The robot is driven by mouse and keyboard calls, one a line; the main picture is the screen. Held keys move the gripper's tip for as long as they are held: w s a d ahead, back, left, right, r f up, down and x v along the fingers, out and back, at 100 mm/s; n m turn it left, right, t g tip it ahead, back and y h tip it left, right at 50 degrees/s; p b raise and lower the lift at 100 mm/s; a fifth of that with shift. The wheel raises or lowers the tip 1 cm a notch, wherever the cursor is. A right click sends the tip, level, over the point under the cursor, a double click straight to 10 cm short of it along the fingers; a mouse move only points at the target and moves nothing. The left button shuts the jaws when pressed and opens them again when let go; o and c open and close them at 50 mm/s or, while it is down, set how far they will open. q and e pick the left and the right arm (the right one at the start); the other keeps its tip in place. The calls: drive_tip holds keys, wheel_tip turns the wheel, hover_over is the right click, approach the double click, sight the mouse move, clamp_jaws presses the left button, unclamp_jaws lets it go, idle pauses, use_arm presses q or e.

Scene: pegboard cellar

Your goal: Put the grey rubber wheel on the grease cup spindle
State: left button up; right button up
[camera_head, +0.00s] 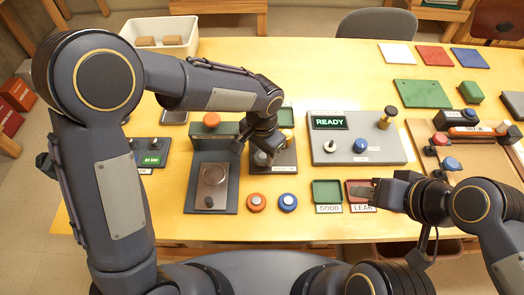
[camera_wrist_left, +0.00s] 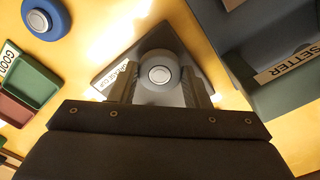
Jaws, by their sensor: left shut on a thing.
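My left gripper (camera_head: 262,152) is over the dark grease cup base plate (camera_head: 287,158) near the middle of the table. In the left wrist view the gripper (camera_wrist_left: 160,92) is shut on the grey rubber wheel (camera_wrist_left: 160,84), which has a pale round centre. The wheel is over the base plate (camera_wrist_left: 112,72), beside its grease cup label (camera_wrist_left: 121,82). The spindle is hidden, so I cannot tell whether the wheel is around it. My right gripper (camera_head: 364,191) is by the red tray at the right, holding nothing I can see; its finger gap is unclear.
An orange wheel (camera_head: 256,202) and a blue wheel (camera_head: 288,203) lie in front of the grease cup. The setter stand (camera_head: 228,180) is to its left. A green tray (camera_head: 326,189) and red tray (camera_head: 357,187) lie to the right, below the READY panel (camera_head: 389,151).

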use_arm(q)
drive_tip(key=shift+f, duration=0.2)
idle(0.3)
drive_tip(key=o, duration=1.5)
drive_tip(key=shift+r, duration=0.1)
drive_tip(key=shift+r+p, duration=2.3)
drive_tip(key=shift+r, duration=1.05)
